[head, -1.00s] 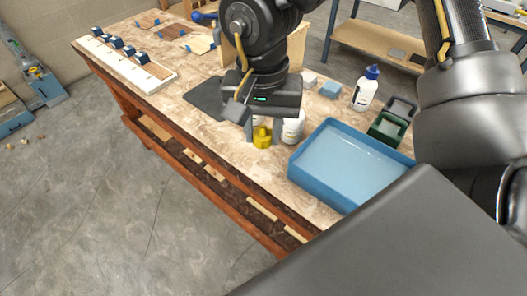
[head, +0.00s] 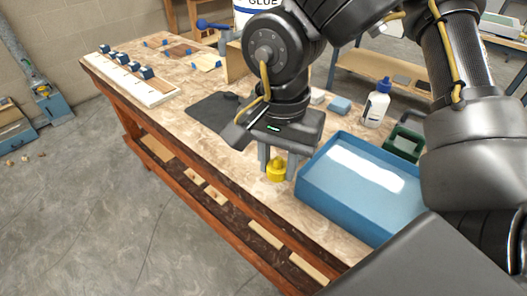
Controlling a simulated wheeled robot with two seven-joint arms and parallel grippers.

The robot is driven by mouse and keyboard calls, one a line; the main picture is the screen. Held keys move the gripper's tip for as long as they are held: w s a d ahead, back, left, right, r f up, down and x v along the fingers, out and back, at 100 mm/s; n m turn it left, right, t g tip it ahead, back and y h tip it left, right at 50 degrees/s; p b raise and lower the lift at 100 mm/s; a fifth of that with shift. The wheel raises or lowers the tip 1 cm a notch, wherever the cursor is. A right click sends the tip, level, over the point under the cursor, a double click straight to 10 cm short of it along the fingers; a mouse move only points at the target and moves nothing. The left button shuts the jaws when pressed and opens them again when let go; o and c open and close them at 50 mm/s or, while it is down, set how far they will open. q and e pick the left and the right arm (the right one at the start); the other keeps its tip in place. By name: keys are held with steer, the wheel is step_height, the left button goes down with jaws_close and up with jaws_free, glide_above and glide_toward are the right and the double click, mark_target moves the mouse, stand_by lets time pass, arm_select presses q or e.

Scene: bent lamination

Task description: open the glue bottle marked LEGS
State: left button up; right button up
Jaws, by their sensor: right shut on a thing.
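What is behind and under the fingers is hidden. A white bottle with a blue cap (head: 376,104) stands upright further back, to the right; its label is too small to read. No LEGS marking is readable. My left gripper is out of view.
A blue tray (head: 330,208) stands just right of the gripper. A green container (head: 402,143) and a light blue block (head: 340,105) are behind it. A dark mat (head: 212,112) lies left of the gripper. A white rack (head: 130,80) with dark blocks is at the far left.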

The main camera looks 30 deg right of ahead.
steer(key=w+d+f, duration=0.1)
steer(key=w+f, duration=0.1)
steer(key=w, duration=0.1)
steer(key=w+d+f, duration=0.1)
steer(key=w+f, duration=0.2)
steer(key=w, duration=0.1)
steer(key=w+d+f, duration=0.1)
steer(key=w+f, duration=0.2)
steer(key=w, duration=0.1)
steer(key=shift+d+f+b, duration=0.1)
steer(key=shift+f+b, duration=0.05)
steer(key=shift+b, duration=0.25)
steer(key=shift+w+d+f, duration=0.1)
steer(key=shift+w+f, duration=0.1)
steer(key=shift+f, duration=0.75)
steer(key=shift+w+f, duration=0.15)
steer(key=shift+f, duration=0.9)
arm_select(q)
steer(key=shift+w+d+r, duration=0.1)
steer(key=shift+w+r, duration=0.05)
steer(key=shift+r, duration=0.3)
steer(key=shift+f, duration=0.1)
arm_select(e)
steer(key=shift+f+b, duration=0.2)
steer(key=shift+b, duration=0.15)
steer(key=o, duration=1.1)
